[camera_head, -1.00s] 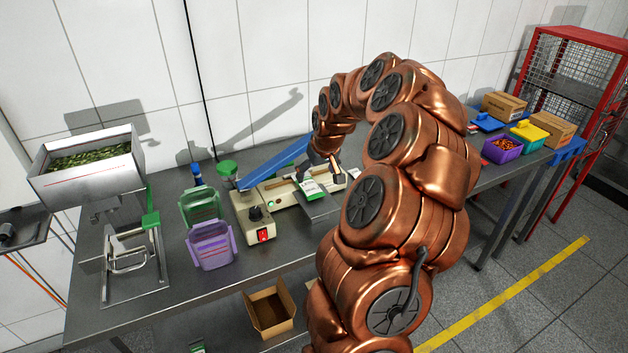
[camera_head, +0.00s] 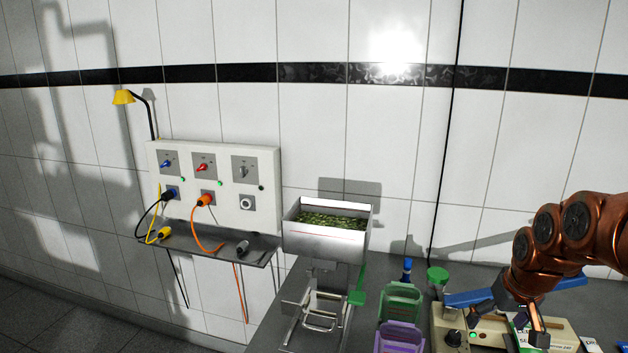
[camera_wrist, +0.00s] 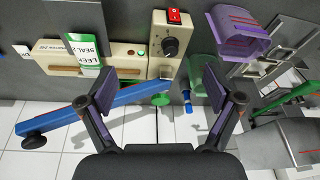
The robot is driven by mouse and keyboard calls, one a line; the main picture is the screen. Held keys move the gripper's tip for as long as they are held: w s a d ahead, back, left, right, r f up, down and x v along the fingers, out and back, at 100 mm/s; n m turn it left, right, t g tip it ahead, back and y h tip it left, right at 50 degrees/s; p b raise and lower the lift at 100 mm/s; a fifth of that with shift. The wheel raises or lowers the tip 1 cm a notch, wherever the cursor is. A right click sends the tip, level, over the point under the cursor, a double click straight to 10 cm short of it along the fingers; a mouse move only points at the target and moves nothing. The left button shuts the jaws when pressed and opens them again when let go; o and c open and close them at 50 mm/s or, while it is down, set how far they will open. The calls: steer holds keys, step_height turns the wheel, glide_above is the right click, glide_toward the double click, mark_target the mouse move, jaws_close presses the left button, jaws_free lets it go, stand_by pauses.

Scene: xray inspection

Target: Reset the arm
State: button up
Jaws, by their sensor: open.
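My arm comes in from the right edge in the head view. My gripper (camera_head: 508,322) hangs over the table, in front of the beige sealing machine (camera_head: 452,322). In the wrist view my gripper (camera_wrist: 158,78) has its two fingers spread wide, with nothing between them. The beige machine (camera_wrist: 122,56) lies beyond the fingertips, with a black knob and a red switch. A green-and-white labelled packet (camera_wrist: 84,48) lies on the machine, clear of the fingers; in the head view it is partly hidden by my gripper.
A blue bar (camera_wrist: 95,106) runs close to the left finger. Purple (camera_head: 400,338) and green (camera_head: 401,300) containers stand left of the machine, beside a steel hopper (camera_head: 325,243) of green pieces. A wall panel (camera_head: 226,163) with plugged cables is further left.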

steer(key=s+a+f+n+g, duration=0.1)
steer(key=s+a+n+g, duration=0.15)
steer(key=s+a, duration=1.45)
steer(key=s+a+f+g, duration=0.2)
steer(key=s+a, duration=0.2)
steer(key=s, duration=0.5)
steer(key=shift+s+a+m, duration=0.15)
steer(key=shift+s+m, duration=0.1)
steer(key=shift+m, duration=0.1)
steer(key=shift+g, duration=0.25)
steer(key=shift+c, duration=0.2)
